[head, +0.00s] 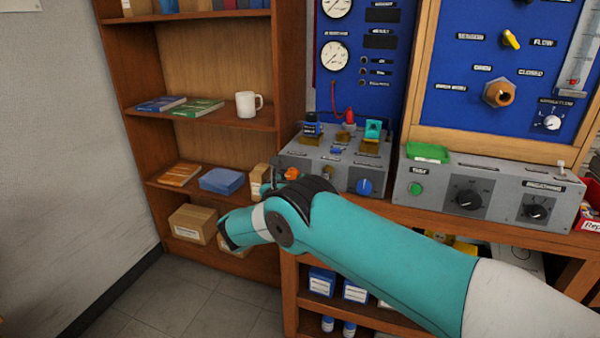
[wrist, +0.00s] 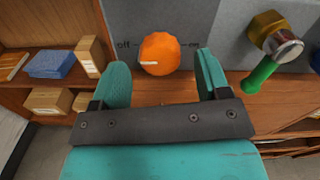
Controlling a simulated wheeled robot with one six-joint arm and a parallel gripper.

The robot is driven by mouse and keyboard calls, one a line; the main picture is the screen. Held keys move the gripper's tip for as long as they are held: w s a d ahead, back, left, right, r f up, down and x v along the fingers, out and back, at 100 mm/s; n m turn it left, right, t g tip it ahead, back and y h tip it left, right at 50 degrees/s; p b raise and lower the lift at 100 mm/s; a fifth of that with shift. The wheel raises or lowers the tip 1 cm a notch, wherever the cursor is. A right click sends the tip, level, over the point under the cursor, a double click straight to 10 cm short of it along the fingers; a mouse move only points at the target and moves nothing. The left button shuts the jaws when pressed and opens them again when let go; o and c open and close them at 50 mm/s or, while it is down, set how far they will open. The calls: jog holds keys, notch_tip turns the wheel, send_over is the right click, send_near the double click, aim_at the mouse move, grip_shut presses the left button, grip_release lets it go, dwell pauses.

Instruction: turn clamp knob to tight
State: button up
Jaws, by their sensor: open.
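An orange knob (wrist: 159,54) is on the grey front panel in the wrist view. Its white pointer mark points left, toward a label that seems to read "off"; a label at its right seems to read "on". The knob also shows in the head view (head: 292,174), partly behind my arm. My gripper (wrist: 163,66) is open, with one teal finger on each side below the knob and nothing between them. The fingertips look short of the knob. A blue knob (head: 364,186) sits farther right on the same box. I cannot read which knob is labelled clamp.
A green lever (wrist: 260,74) hangs from a brass fitting (wrist: 268,28) right of my gripper. A wooden shelf with a blue box (wrist: 52,64) and small cartons (wrist: 90,52) stands at the left. A second grey control box (head: 440,188) is at the right.

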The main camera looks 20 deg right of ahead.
jog(key=shift+x, duration=1.1)
jog(key=shift+d, duration=0.1)
jog(key=c, duration=0.9)
